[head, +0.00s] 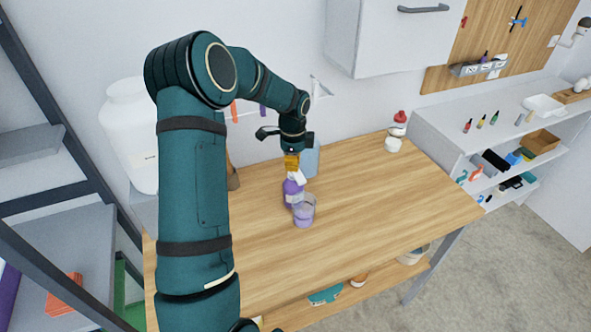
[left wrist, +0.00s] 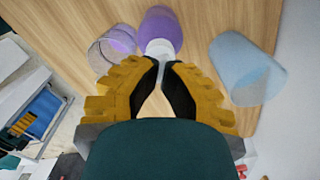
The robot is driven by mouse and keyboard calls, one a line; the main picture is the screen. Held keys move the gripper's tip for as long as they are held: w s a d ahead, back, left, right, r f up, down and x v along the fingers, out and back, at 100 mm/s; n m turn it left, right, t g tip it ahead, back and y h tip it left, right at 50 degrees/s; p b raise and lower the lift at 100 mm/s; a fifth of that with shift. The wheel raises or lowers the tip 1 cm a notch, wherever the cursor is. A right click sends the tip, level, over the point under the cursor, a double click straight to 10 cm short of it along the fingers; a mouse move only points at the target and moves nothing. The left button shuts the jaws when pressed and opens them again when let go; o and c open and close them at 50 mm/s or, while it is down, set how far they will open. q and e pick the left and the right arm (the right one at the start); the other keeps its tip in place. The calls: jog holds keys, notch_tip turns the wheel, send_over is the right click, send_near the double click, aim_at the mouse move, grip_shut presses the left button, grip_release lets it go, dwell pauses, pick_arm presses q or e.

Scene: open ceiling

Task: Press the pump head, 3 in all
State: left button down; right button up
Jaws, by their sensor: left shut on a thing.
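A purple pump bottle (head: 291,194) stands upright on the wooden table, with a white pump head (head: 299,177) on top. Both show in the left wrist view, the purple bottle (left wrist: 161,24) and the white pump head (left wrist: 160,48). A clear cup (head: 304,211) with purple liquid low in it stands in front of the bottle, under the pump's side. My left gripper (head: 292,165), with yellow fingers, is right above the bottle; its fingers are drawn together at the pump head and hide part of it. My right gripper is out of view.
A translucent blue container (head: 311,161) stands just behind the bottle. A red-and-white dispenser (head: 396,130) is at the table's back right. The right half of the wooden table (head: 390,195) is clear. A white shelf unit (head: 480,140) with small items stands to the right.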

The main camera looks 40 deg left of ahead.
pick_arm(q)
jog(key=shift+r+p, duration=1.85)
jog(key=shift+r, duration=0.7)
jog(key=shift+f, duration=0.15)
jog(key=shift+f+b, duration=1.55)
jog(key=shift+f, duration=0.95)
jog(key=shift+r, duration=0.1)
jog(key=shift+r, duration=0.1)
jog(key=shift+r+p, duration=1.8)
jog(key=shift+r, duration=0.6)
